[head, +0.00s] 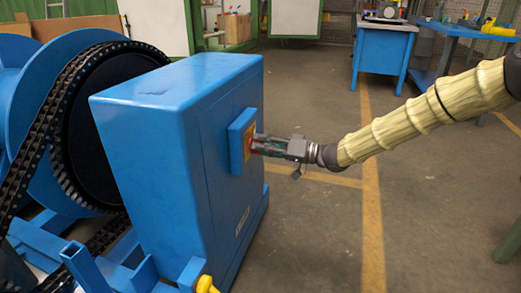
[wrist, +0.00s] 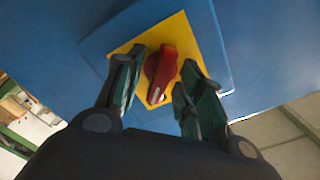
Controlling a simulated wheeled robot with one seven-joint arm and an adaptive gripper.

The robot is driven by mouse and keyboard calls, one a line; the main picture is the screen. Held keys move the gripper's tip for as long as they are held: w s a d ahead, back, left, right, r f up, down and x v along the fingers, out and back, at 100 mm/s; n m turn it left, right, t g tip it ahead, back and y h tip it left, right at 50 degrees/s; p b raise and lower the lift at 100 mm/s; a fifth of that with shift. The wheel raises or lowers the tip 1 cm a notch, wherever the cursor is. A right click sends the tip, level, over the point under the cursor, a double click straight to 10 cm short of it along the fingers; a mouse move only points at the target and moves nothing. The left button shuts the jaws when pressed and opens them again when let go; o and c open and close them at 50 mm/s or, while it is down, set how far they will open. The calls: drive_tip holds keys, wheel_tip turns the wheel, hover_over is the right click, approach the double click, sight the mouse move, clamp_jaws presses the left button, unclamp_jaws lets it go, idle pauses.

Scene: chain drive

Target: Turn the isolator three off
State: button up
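The isolator is a red rotary handle (wrist: 161,70) on a yellow plate (wrist: 178,38), fixed to a raised blue panel on the side of a blue cabinet (head: 150,125). In the head view the yellow plate (head: 250,128) shows only as a small patch, and no number can be read. My gripper (wrist: 160,88) is open, with one finger on each side of the red handle. A gap shows at the left finger; the right finger is close to the handle, and I cannot tell whether it touches. In the head view my gripper (head: 262,146) reaches the panel from the right.
A large black chain wheel (head: 95,130) with its chain stands left of the cabinet on a blue frame. A yellow knob (head: 206,285) is at the bottom. The floor (head: 320,230) right of the cabinet is clear. Blue workbenches (head: 381,55) stand behind.

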drive_tip(key=shift+w+a, duration=0.1)
drive_tip(key=shift+a, duration=0.3)
clamp_jaws()
